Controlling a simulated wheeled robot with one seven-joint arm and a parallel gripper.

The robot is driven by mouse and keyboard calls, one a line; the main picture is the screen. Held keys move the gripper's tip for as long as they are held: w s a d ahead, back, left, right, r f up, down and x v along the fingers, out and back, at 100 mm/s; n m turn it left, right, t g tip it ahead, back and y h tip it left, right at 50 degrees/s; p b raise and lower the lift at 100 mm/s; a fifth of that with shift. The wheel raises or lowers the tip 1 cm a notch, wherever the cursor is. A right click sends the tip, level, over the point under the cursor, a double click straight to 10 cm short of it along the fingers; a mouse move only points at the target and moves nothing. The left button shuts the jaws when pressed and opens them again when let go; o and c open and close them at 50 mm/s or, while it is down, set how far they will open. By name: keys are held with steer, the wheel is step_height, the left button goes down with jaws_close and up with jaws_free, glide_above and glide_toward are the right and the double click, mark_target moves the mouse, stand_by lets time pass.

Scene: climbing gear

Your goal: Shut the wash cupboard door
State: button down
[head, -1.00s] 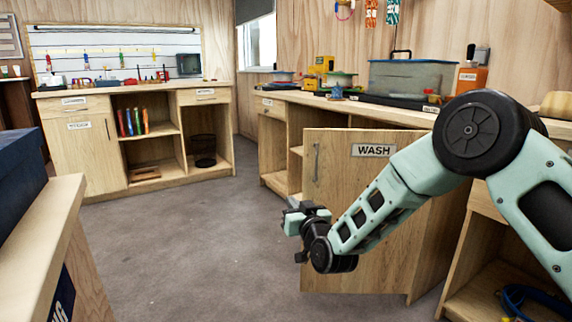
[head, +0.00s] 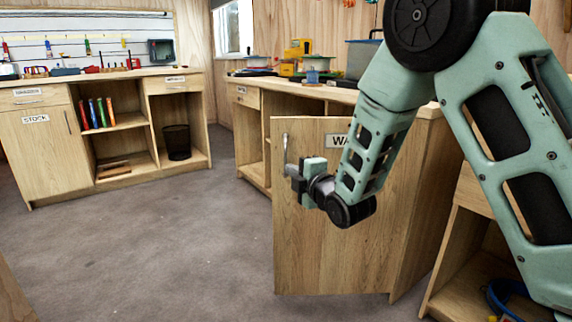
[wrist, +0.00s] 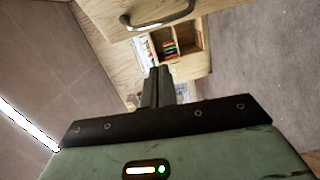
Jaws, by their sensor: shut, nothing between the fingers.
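The wash cupboard door (head: 325,240) is light wood and stands wide open, its labelled outer face towards me. My arm partly hides the WASH label (head: 334,141). Its bar handle (head: 285,150) is near the free left edge, and a handle shows at the top of the wrist view (wrist: 158,18). My gripper (head: 291,172) is in front of the door by its left edge, just below the handle. In the wrist view its fingers (wrist: 157,88) are together and empty, apart from the handle.
The worktop (head: 310,88) above holds tubs and a large clear bin. Open shelves with a blue coil (head: 510,298) stand at lower right. The stock cupboard (head: 40,150) and a black waste bin (head: 177,142) are at far left. The grey floor (head: 150,240) left of the door is clear.

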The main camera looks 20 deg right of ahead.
steer(key=w+d+b, duration=0.1)
steer(key=w+b, duration=0.1)
steer(key=w, duration=0.6)
steer(key=shift+w+f, duration=0.2)
steer(key=shift+f, duration=0.15)
